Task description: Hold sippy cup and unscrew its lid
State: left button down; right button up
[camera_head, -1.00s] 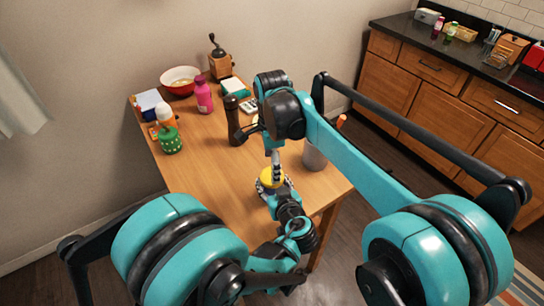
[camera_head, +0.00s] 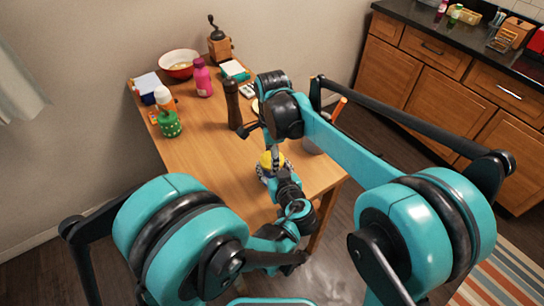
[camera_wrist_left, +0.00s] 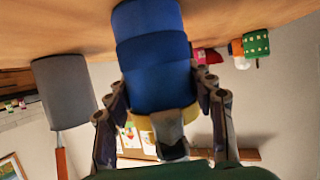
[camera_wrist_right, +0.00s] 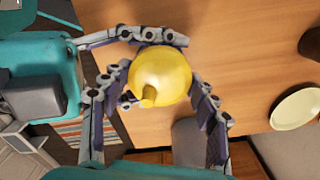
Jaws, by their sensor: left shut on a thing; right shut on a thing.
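The sippy cup has a blue body (camera_wrist_left: 158,65) and a yellow lid (camera_wrist_right: 160,75) with a small spout. In the head view the lid (camera_head: 268,160) shows near the table's front edge. My left gripper (camera_head: 268,173) is shut around the blue body, with fingers on both sides in the left wrist view (camera_wrist_left: 160,110). My right gripper (camera_wrist_right: 162,85) comes from above and is shut on the lid, a finger at either side of it. It partly hides the lid in the left wrist and head views. I cannot tell whether the lid has turned.
A grey cup (camera_wrist_left: 62,90) stands close to the right of the sippy cup in the head view. A dark brown mill (camera_head: 233,105), a green holder (camera_head: 169,125), a pink bottle (camera_head: 202,80) and a red bowl (camera_head: 179,62) stand farther back. The table's left middle (camera_head: 200,155) is clear.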

jog(key=n, duration=0.6)
jog(key=shift+n, duration=0.4)
jog(key=o, duration=1.3)
